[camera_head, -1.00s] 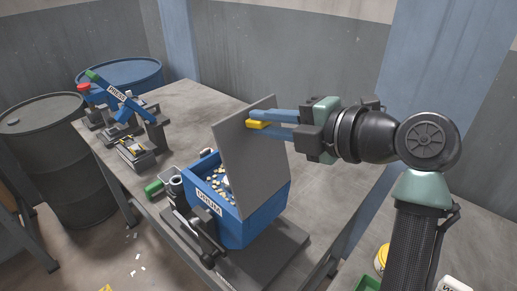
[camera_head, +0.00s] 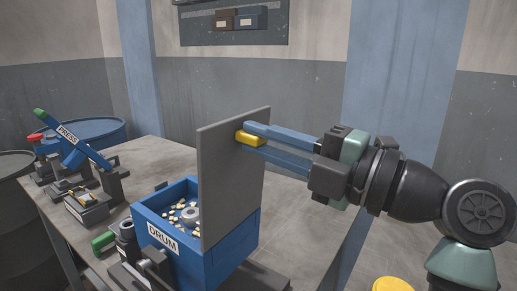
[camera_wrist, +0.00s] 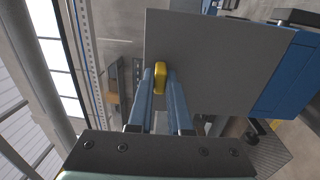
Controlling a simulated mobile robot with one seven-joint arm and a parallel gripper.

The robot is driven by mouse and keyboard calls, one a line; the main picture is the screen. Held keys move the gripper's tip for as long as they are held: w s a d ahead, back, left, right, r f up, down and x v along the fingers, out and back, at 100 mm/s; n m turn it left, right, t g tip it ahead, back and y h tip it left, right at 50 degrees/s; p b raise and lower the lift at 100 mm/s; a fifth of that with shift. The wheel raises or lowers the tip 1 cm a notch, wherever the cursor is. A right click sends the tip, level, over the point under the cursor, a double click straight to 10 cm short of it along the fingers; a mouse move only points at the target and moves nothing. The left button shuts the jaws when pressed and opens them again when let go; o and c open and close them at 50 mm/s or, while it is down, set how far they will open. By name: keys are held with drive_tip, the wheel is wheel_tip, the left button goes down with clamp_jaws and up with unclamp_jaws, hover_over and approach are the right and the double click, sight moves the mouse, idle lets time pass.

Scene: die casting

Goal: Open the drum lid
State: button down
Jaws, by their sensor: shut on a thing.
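The blue drum (camera_head: 230,243), labelled DRUM, stands on the table with its grey lid (camera_head: 228,180) raised upright on its right side. Small pale and yellow pieces and a grey ring show inside the open drum. The yellow lid handle (camera_head: 247,138) is on the lid's right face near its upper edge. My gripper (camera_head: 250,138) comes in from the right, shut on the handle. In the wrist view, the blue fingers (camera_wrist: 160,85) close around the yellow handle (camera_wrist: 160,77) against the grey lid (camera_wrist: 215,60).
The blue press (camera_head: 72,145) with its green-tipped lever stands on the table at the left. A green-handled crank part (camera_head: 104,240) is beside the drum's left side. Blue and dark barrels stand behind. The tabletop (camera_head: 165,160) behind the drum is clear.

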drive_tip(key=shift+r, duration=0.1)
drive_tip(key=c, duration=0.8)
unclamp_jaws()
drive_tip(key=shift+c, duration=0.2)
drive_tip(key=b+v, duration=0.1)
drive_tip(key=v, duration=1.2)
drive_tip(key=shift+s, duration=0.1)
